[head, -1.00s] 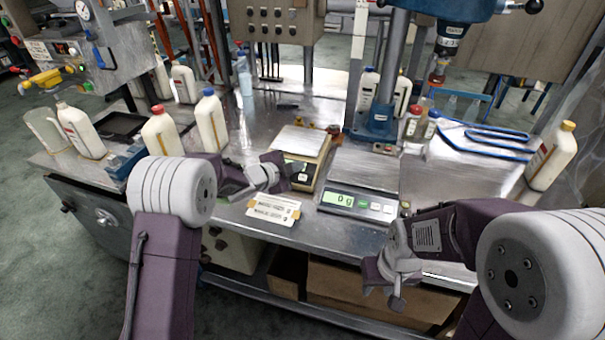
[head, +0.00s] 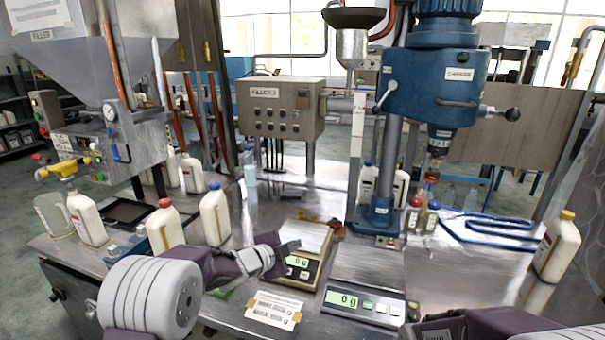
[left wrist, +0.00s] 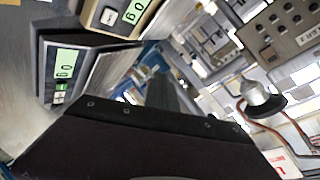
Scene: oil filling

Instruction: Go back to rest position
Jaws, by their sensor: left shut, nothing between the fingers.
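My left gripper (head: 287,250) is shut and empty, held above the steel bench beside the tan scale.
The tan scale (head: 312,240) and the grey scale (head: 362,302) both read 0 g. A label card (head: 274,310) lies in front. White bottles (head: 214,218) stand at left, one (head: 558,246) at right. A blue drill-like machine (head: 435,80) rises behind.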

